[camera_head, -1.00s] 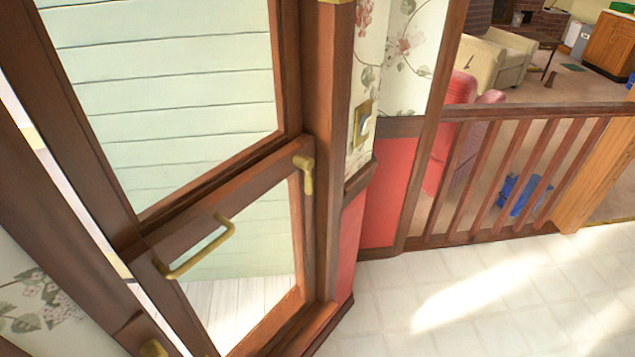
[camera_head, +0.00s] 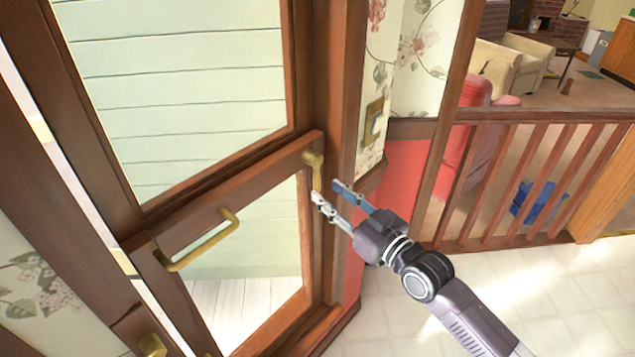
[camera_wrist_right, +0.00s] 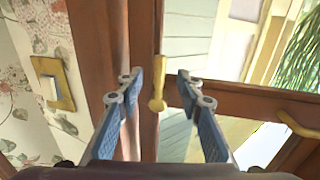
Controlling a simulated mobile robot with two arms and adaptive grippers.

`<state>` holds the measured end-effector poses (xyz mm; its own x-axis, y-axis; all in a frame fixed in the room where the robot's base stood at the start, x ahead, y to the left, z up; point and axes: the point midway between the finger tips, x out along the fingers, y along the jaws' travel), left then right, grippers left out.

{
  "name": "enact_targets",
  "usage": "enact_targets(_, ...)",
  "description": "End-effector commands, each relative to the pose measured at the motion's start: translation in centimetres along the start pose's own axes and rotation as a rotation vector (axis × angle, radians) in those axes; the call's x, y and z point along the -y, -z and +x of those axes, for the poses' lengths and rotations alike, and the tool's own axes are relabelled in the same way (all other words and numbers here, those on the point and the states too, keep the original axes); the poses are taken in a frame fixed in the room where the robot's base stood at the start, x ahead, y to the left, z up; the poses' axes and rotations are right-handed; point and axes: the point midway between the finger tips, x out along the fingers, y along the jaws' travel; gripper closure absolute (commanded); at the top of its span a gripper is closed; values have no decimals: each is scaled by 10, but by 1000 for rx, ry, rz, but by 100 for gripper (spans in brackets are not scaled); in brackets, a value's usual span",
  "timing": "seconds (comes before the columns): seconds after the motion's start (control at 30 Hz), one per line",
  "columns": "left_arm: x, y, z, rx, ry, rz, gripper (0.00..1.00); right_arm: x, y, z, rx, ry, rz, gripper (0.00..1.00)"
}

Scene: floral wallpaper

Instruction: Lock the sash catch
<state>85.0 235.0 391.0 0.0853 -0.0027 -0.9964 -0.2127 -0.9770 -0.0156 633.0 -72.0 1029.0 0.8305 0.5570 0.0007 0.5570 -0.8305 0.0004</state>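The brass sash catch (camera_head: 314,166) sits at the right end of the window's wooden middle rail, its lever pointing down in the head view. In the right wrist view the catch (camera_wrist_right: 157,92) appears upright between my two fingers. My right gripper (camera_head: 327,192) is open and empty, with its fingertips close to the catch's lower end; it also shows in the wrist view (camera_wrist_right: 160,78). I cannot tell whether a fingertip touches the catch. The lower sash (camera_head: 285,185) looks closed against the frame. My left gripper is out of view.
A brass bar handle (camera_head: 200,242) is on the rail left of the catch. A brass light switch (camera_head: 374,122) is on the floral wall to the right. A wooden railing (camera_head: 540,115) stands farther right. The tiled floor (camera_head: 540,285) is clear.

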Motion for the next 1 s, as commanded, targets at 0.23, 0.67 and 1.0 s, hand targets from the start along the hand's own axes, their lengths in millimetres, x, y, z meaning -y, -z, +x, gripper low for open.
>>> enact_targets(0.23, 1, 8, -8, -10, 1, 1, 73, 0, 2, 39, -2, -1, 2, 66)
enact_targets(0.67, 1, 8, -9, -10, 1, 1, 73, 0, 0, 53, 0, -1, 1, 66)
enact_targets(1.0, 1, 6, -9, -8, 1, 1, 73, -1, 0, 53, 0, -2, 1, 99)
